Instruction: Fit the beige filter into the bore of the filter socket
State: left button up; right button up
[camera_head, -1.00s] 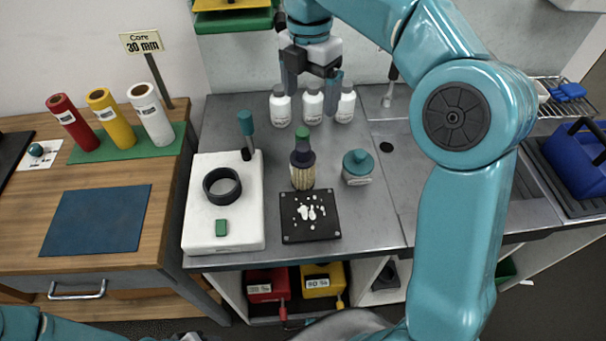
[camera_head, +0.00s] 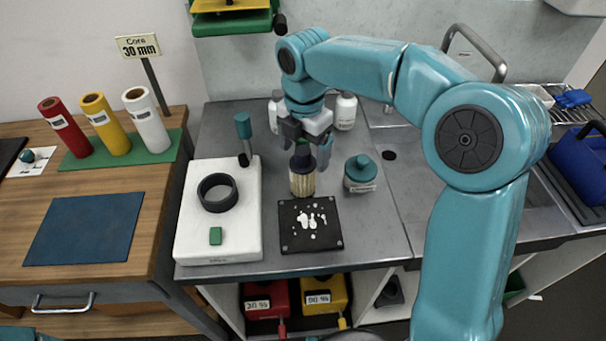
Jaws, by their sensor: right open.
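The beige filter (camera_head: 302,185) stands upright on the steel bench, a ribbed beige body with a dark top. My right gripper (camera_head: 307,158) is open and comes down from above at the filter's dark top, its fingers on either side of it. Whether they touch it I cannot tell. The filter socket (camera_head: 217,205) looks to be the dark ring on the white block (camera_head: 190,235), left of the filter. Its bore looks empty. My left gripper is not in view.
A black pad with white bits (camera_head: 292,238) lies in front of the filter. A teal-lidded jar (camera_head: 359,180) stands to its right. White bottles (camera_head: 345,112) stand behind, partly hidden by my gripper. A teal-handled tool (camera_head: 243,126) stands behind the white block.

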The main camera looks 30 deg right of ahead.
notch_tip(320, 180, down, 4)
jog(key=shift+r, duration=0.2)
jog(key=c, duration=1.3)
notch_tip(320, 180, up, 20)
jog(key=p, duration=0.3)
jog(key=shift+r+p, duration=0.1)
jog(key=shift+p, duration=0.2)
